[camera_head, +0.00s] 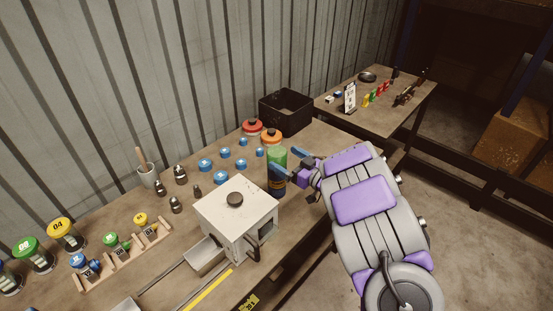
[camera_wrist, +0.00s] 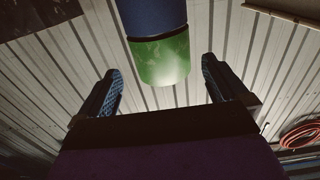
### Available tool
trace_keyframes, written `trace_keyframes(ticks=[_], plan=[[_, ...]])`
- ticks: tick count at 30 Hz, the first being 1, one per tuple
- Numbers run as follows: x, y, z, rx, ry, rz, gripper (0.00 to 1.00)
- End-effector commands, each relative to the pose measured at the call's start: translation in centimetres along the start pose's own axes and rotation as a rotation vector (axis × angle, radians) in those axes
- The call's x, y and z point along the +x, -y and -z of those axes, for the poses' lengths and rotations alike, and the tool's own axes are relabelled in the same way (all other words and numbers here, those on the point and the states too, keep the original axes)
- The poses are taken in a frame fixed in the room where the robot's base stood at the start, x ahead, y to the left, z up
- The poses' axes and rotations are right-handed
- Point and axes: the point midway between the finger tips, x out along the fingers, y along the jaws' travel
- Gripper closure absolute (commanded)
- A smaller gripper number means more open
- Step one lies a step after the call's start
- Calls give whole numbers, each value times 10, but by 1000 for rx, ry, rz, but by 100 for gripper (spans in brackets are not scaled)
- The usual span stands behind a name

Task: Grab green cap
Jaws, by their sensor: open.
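A green cap (camera_head: 277,156) tops a dark upright cylinder (camera_head: 276,186) near the front edge of the workbench. In the wrist view the green cap (camera_wrist: 163,60) lies between the two blue-padded fingers, with a gap on each side, and a dark blue body (camera_wrist: 153,17) adjoins it. My gripper (camera_head: 285,162) is open beside the cap, and one finger covers part of the cylinder in the head view. The fingers do not appear closed on anything. I cannot tell exactly how deep the cap sits between them.
A white box machine (camera_head: 236,216) stands close to the left of the cylinder. Red (camera_head: 252,126) and orange (camera_head: 271,136) lidded containers and a black bin (camera_head: 286,110) stand behind it. Several blue pieces lie nearby. Jars with green (camera_head: 30,247) and yellow (camera_head: 60,228) lids stand far left.

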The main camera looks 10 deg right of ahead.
Motion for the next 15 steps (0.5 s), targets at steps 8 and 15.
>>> trace_keyframes(ticks=[8,15], plan=[[16,1,0,-2,-2,2,0],[47,5,-3,-1,-3,3,0]])
